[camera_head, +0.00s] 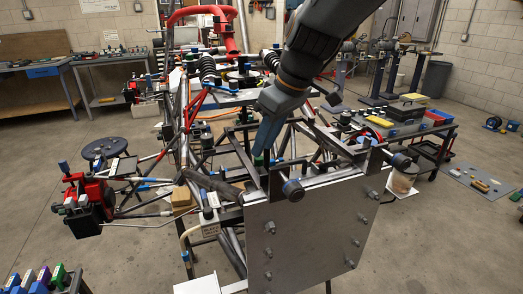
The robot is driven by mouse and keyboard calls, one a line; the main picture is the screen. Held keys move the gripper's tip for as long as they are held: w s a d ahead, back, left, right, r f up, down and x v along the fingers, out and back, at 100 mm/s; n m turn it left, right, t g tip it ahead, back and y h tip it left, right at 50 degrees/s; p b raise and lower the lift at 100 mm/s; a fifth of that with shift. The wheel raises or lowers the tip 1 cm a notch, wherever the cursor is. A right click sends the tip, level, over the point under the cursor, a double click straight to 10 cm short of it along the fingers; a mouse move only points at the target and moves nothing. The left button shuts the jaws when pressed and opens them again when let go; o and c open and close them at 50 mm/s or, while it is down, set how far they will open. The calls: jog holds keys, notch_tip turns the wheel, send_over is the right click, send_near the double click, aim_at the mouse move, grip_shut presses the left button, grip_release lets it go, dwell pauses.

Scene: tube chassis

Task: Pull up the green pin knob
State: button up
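My arm comes down from the top of the picture. My gripper (265,155) points down over the near end of the tube chassis (235,150), just behind the upright metal plate (310,235). Its blue-grey fingers look close together from this side, and I cannot tell whether they are open or hold anything. A small green part (315,157) shows among the tubes just right of the gripper. I cannot tell whether it is the pin knob. No green pin knob can be made out clearly; the arm and tubes hide part of this area.
Black tubes and a round end (293,188) crowd the space around the gripper. A red clamp-like device (90,192) sticks out at the left. A cart with trays (405,110) stands at the right. Workbenches line the walls, and the floor between is mostly open.

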jog(key=shift+v, duration=2.35)
